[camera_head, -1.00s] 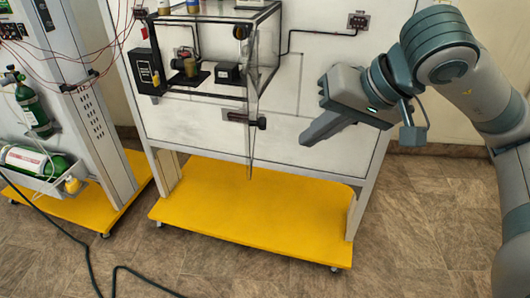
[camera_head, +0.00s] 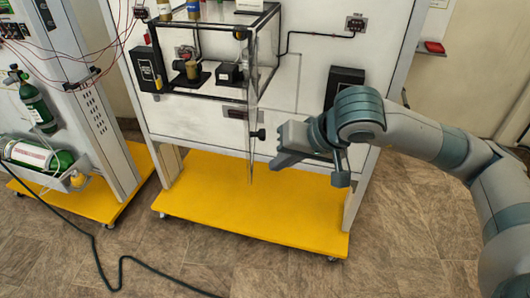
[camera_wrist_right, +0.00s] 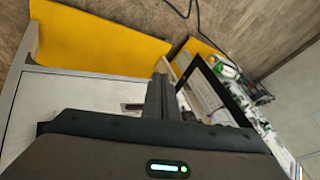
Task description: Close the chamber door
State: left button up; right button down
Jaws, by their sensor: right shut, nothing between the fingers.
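The chamber (camera_head: 205,97) is a clear, black-edged box on the white trainer panel. Its clear door (camera_head: 252,165) stands open, seen nearly edge-on in the head view and jutting out from the chamber's right side. A black knob (camera_head: 261,134) sits on the door's right face. My right gripper (camera_head: 275,163) is shut and empty, just right of the door and a little below the knob. A small gap shows between fingertips and door; contact is not visible. Its fingers also show in the right wrist view (camera_wrist_right: 160,92). My left gripper is out of view.
Inside the chamber are a small jar (camera_head: 192,70) and a black block (camera_head: 229,74). A yellow base (camera_head: 250,220) lies below the panel. A second stand with green cylinders (camera_head: 38,108) is at left. A black box (camera_head: 345,82) is mounted behind my right arm.

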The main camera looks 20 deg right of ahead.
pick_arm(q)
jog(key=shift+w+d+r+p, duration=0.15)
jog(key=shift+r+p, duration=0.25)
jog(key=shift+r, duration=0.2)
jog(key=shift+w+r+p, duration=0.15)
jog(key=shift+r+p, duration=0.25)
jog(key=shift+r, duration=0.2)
pick_arm(e)
jog(key=a, duration=0.1)
jog(key=w+a, duration=0.1)
jog(key=a, duration=0.1)
jog(key=shift+a+r, duration=0.1)
jog(key=shift+r, duration=0.1)
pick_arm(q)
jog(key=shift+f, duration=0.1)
pick_arm(e)
jog(key=shift+w+a, duration=0.1)
jog(key=shift+w, duration=0.05)
